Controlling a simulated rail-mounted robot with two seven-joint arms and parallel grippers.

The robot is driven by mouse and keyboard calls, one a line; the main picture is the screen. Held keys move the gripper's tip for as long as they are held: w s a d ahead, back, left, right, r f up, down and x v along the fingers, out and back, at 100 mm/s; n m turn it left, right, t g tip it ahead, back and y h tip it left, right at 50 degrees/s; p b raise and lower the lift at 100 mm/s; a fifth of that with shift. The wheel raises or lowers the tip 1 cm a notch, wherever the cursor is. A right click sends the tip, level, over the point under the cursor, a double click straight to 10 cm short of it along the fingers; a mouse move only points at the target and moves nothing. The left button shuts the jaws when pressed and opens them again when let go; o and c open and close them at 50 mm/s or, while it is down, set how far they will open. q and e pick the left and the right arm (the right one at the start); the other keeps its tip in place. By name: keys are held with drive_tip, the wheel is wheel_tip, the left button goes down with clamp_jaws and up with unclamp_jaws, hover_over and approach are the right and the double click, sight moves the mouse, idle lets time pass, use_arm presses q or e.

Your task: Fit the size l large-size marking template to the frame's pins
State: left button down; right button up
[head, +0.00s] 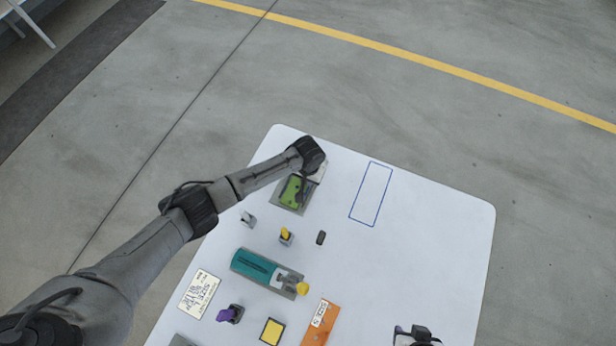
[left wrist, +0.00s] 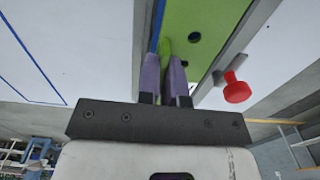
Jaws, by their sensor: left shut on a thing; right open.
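The green marking template (head: 291,191) is at the far left part of the white table, within a grey frame (head: 279,204). My left gripper (head: 302,193) is over its right side. In the left wrist view the purple fingers (left wrist: 166,72) are shut on a green tab of the template (left wrist: 212,18), which has dark holes. The frame's grey rail (left wrist: 226,52) runs beside it, with a red knob (left wrist: 236,91). I cannot tell whether the template is seated on the pins; they are not clearly visible. My right gripper (head: 416,333) is at the bottom edge, open, partly out of view.
A teal tool with a yellow end (head: 255,267) lies mid-table. Near it are a yellow-topped piece (head: 286,235), a dark block (head: 321,238), a purple piece (head: 230,314), a yellow pad (head: 271,332), an orange plate (head: 321,325) and a label card (head: 199,295). A blue-outlined rectangle (head: 371,194) is empty.

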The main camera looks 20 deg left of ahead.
use_arm(q)
drive_tip(key=shift+f, duration=0.2)
drive_tip(key=c, duration=1.2)
unclamp_jaws()
drive_tip(key=shift+r, duration=0.15)
drive_tip(key=shift+r+p, duration=2.4)
drive_tip(key=shift+p, duration=0.4)
